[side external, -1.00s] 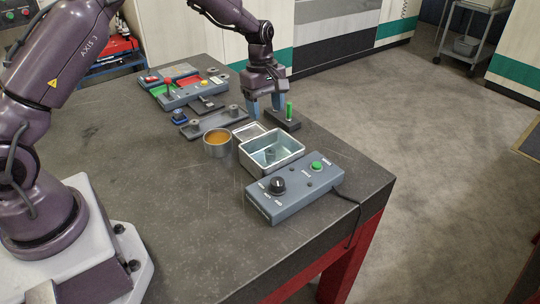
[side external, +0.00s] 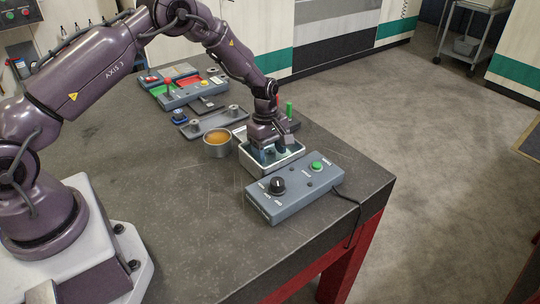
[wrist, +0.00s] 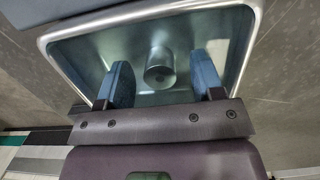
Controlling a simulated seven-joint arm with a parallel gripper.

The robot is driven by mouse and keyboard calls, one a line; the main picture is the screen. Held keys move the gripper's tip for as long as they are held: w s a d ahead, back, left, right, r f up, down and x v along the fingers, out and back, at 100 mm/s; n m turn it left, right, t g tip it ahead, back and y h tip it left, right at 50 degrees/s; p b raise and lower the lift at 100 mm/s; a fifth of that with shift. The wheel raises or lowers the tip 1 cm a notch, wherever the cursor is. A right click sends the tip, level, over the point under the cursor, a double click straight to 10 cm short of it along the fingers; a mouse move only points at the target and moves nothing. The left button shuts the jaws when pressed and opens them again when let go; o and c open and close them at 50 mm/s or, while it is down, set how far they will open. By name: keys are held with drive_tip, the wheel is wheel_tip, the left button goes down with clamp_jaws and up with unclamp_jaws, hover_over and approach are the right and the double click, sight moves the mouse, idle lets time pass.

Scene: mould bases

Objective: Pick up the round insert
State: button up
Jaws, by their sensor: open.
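The round insert (wrist: 160,66) is a short grey cylinder standing in the light metal box; it shows in the wrist view and is hidden behind my gripper in the side view. The box (wrist: 88,32) has a bright rim, and its front wall also shows in the side view (side external: 270,172). My gripper (side external: 268,154) points down into the box. In the wrist view its two blue fingers are open, one left and one right of the insert, with a visible gap on each side.
A cup with amber contents (side external: 217,138) stands just left of the box. A control box (side external: 294,191) with a black knob and green button lies in front. Behind are a grey tray with posts (side external: 212,123) and a green upright pin (side external: 289,109).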

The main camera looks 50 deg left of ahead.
drive_tip(key=shift+f, duration=0.35)
drive_tip(key=c, duration=1.1)
drive_tip(key=shift+r, duration=0.1)
